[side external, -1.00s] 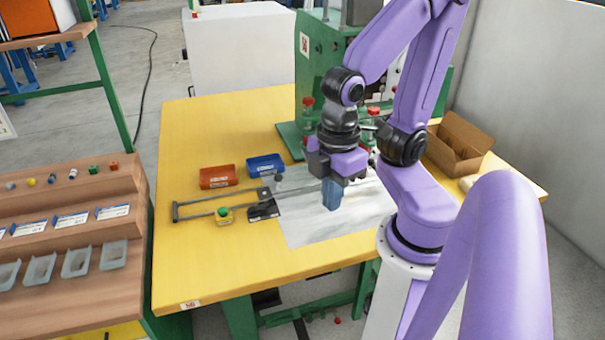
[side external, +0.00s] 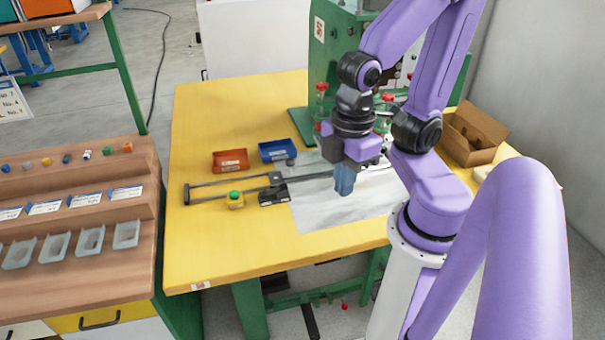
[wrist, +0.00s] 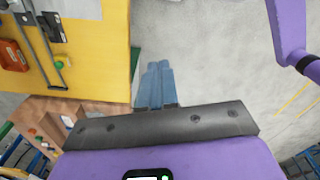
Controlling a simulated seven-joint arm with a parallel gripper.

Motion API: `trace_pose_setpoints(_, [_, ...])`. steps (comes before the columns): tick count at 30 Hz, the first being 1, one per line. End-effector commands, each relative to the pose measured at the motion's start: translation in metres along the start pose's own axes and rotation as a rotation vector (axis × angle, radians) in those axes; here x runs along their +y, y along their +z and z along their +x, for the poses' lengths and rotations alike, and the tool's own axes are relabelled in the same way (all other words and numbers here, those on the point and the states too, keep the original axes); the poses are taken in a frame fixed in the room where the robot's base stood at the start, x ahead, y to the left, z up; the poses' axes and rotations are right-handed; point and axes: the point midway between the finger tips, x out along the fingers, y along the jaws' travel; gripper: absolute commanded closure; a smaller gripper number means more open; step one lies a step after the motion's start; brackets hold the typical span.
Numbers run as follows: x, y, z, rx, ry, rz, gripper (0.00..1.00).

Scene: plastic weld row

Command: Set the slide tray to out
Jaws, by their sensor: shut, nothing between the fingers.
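The slide (side external: 230,182) has long grey rails lying on the yellow table. What looks like its tray, a black block (side external: 273,194), sits partway along them, by the edge of a pale grey sheet. In the wrist view the rails (wrist: 38,45) and the black block (wrist: 52,28) show at the upper left. My gripper (side external: 344,182), with blue fingers, is to the right of the block, above the grey sheet and apart from the slide. The fingers also show in the wrist view (wrist: 156,85), shut and empty. My arm and gripper hide part of the sheet.
A red bin (side external: 230,161) and a blue bin (side external: 278,151) stand behind the rails. A yellow box with a green button (side external: 235,199) sits in front. The green machine (side external: 333,60) stands behind my gripper, a cardboard box (side external: 470,137) at the right. The table front is clear.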

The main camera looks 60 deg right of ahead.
Motion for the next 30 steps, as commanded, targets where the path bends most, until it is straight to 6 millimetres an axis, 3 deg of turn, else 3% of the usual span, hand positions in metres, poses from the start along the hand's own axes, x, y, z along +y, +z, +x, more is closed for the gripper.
trace_pose_setpoints(4, [0.000,0.000,0.000,0.000,0.000,0.000,1.00])
trace_pose_setpoints(9, [0.007,-0.006,0.000,-0.002,0.006,0.031,0.45])
trace_pose_setpoints(10, [0.011,-0.009,0.000,-0.002,0.008,0.048,0.43])
trace_pose_setpoints(14, [0.039,-0.026,0.001,-0.009,0.029,0.158,0.43])
trace_pose_setpoints(21, [0.120,-0.051,0.007,-0.028,0.075,0.423,0.43])
trace_pose_setpoints(26, [0.179,-0.051,0.016,-0.046,0.104,0.598,0.43])
trace_pose_setpoints(30, [0.233,-0.039,0.026,-0.064,0.126,0.748,0.43])
